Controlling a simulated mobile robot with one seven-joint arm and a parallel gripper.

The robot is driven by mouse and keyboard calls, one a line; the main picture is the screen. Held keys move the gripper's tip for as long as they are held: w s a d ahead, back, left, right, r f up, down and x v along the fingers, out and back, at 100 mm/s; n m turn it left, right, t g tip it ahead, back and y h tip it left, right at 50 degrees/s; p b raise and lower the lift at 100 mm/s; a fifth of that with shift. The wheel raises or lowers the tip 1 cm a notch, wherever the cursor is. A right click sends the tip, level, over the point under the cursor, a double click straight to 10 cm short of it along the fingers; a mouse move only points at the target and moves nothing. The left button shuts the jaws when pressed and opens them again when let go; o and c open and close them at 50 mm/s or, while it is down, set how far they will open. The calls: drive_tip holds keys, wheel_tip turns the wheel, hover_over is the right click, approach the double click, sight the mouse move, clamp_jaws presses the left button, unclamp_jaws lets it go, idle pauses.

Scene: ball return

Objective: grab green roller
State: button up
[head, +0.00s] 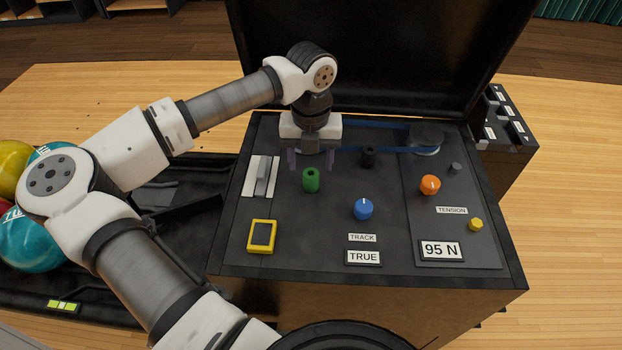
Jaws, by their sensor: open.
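The green roller (311,180) is a small upright cylinder with a dark hole in its top. It stands on the dark panel (300,240) of the machine, left of the middle. My gripper (311,160) points down just behind and above the green roller, with its two fingers apart. No object shows between the fingers. I cannot tell from this view how far the fingertips are above the panel.
A blue belt (385,130) runs behind to a grey pulley (427,138). A raised black lid (370,60) stands at the back. Balls (30,240) lie left.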

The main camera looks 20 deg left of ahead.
sight(311, 176)
wheel_tip(311, 176, down, 5)
drive_tip(key=shift+w+f, duration=0.1)
drive_tip(key=shift+c, duration=0.3)
drive_tip(key=c, duration=1)
